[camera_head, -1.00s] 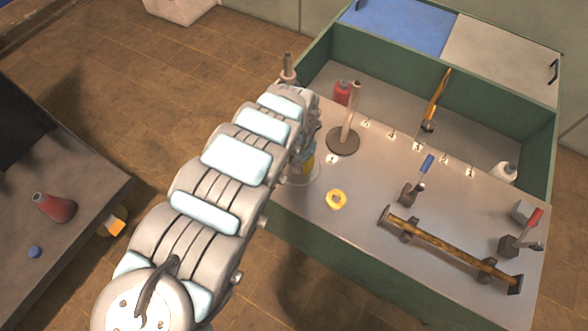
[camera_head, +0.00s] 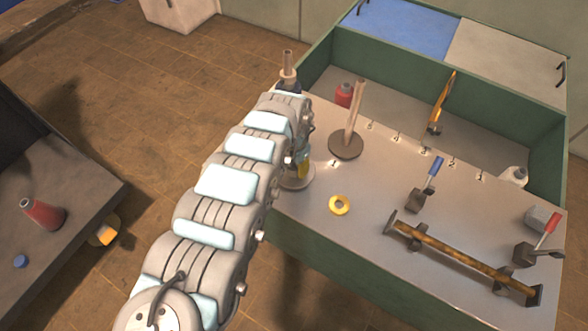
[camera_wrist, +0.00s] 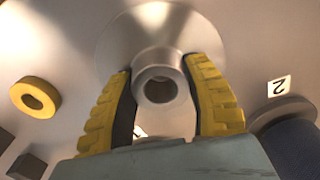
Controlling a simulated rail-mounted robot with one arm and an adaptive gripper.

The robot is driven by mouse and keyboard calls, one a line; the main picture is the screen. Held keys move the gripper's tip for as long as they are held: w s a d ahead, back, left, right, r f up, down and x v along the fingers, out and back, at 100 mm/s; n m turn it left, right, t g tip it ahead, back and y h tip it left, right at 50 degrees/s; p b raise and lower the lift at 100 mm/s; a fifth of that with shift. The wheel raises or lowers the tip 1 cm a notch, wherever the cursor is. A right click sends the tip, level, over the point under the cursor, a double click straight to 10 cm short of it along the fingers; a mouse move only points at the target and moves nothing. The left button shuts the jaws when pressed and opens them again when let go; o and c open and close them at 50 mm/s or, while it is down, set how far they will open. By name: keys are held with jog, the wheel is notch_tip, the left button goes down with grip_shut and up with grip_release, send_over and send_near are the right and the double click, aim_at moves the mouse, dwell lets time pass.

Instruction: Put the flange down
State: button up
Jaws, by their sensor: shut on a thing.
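The flange (camera_wrist: 157,60) is a grey metal disc with a short hollow neck. My gripper (camera_wrist: 160,72) is shut on that neck, with one yellow-ribbed finger on each side. In the head view the flange (camera_head: 296,183) is partly hidden by my gripper (camera_head: 302,166). Its disc is at the left end of the grey worktop (camera_head: 375,195), low and about level. I cannot tell whether it touches the surface.
A round-based stand with an upright post (camera_head: 352,118) is close to the right of the flange. A yellow ring (camera_head: 339,204) lies in front of it. Clamps and a long rusty bar (camera_head: 450,252) lie farther right.

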jog(key=shift+s+f, duration=0.15)
jog(key=shift+f, duration=0.55)
jog(key=shift+r, duration=0.1)
jog(key=o, duration=1.2)
notch_tip(320, 180, up, 12)
jog(key=p, duration=0.4)
